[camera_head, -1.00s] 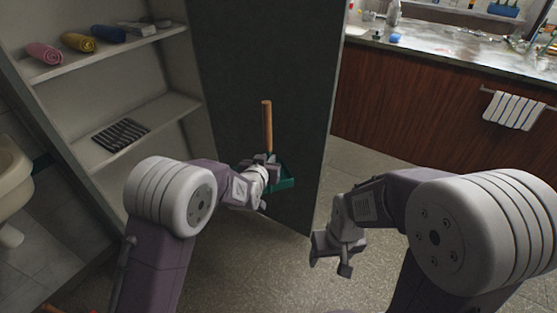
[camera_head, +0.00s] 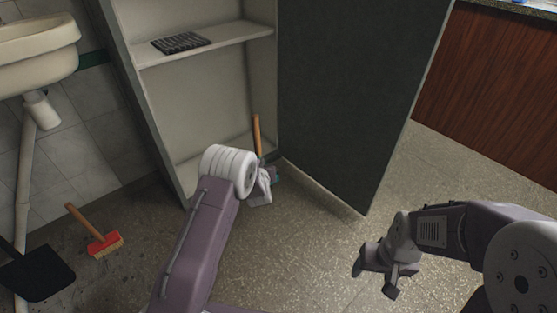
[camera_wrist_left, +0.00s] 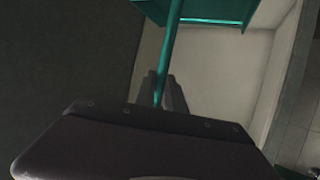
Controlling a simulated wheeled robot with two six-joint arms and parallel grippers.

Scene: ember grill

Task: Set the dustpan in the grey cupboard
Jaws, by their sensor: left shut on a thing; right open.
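The dustpan is teal with an upright wooden handle (camera_head: 256,135); its pan is mostly hidden behind my left gripper (camera_head: 268,182) in the head view. In the left wrist view the teal pan (camera_wrist_left: 212,12) and its teal stem (camera_wrist_left: 170,45) show, with the fingers (camera_wrist_left: 165,92) shut around the stem. The grey cupboard (camera_head: 195,105) stands open, its dark door (camera_head: 345,100) swung out to the right. The dustpan is low at the cupboard's opening, by the bottom compartment; whether it touches anything is unclear. My right gripper (camera_head: 374,278) is open and empty over the floor.
A striped dark mat (camera_head: 181,43) lies on a shelf above. A red brush (camera_head: 104,243) and a black pan (camera_head: 38,273) are on the floor at left, below a sink (camera_head: 35,50). The floor before the door is clear.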

